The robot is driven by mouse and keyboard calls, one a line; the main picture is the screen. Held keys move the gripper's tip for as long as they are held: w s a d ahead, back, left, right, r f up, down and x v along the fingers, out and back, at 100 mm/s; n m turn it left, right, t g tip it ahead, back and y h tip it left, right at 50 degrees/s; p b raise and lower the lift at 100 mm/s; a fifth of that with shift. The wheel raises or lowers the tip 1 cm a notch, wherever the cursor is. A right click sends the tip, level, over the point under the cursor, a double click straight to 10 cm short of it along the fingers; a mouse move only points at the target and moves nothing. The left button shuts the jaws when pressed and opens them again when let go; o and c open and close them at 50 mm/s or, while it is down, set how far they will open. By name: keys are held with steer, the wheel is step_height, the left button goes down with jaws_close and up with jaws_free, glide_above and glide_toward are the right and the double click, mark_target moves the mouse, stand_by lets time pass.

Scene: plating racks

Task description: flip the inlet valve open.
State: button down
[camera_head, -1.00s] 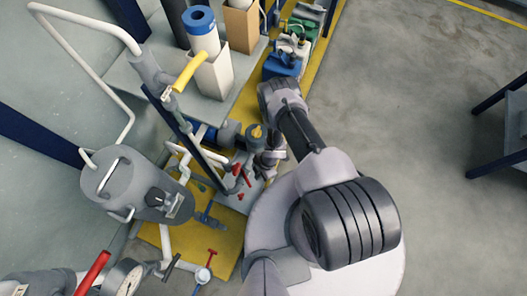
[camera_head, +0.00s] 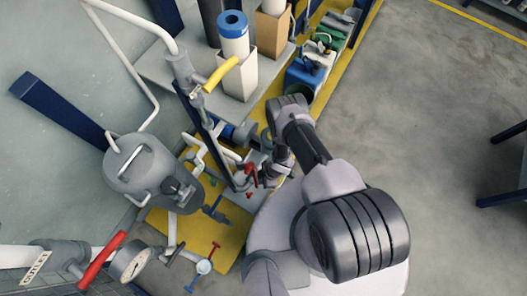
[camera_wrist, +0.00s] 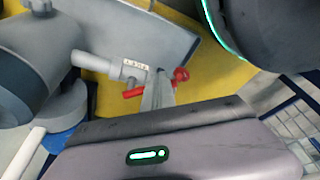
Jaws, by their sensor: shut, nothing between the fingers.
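A small valve with a red lever handle (camera_wrist: 133,93) sits on a grey pipe in the wrist view; a label (camera_wrist: 135,69) on the pipe is too small to read. In the head view a red handle (camera_head: 251,172) shows beside my wrist. My gripper (camera_wrist: 158,98) is shut and empty, its fingers in front of the red handle; I cannot tell whether they touch it. The fingers hide part of the valve. In the head view my gripper is mostly hidden by the arm. Which valve is the inlet cannot be read.
A larger red lever (camera_head: 102,262) is on a pipe beside a gauge (camera_head: 130,261) at lower left. A grey tank (camera_head: 140,165), a yellow handle (camera_head: 220,76) and a small red T-handle (camera_head: 214,248) stand around. The grey floor (camera_head: 430,110) at right is mostly clear.

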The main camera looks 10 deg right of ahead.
steer(key=a+m, duration=0.1)
steer(key=a+m+p, duration=0.1)
steer(key=m, duration=0.1)
steer(key=shift+s+a+t, duration=0.2)
steer(key=shift+s+t, duration=0.15)
steer(key=shift+t, duration=0.05)
steer(key=shift+a, duration=0.45)
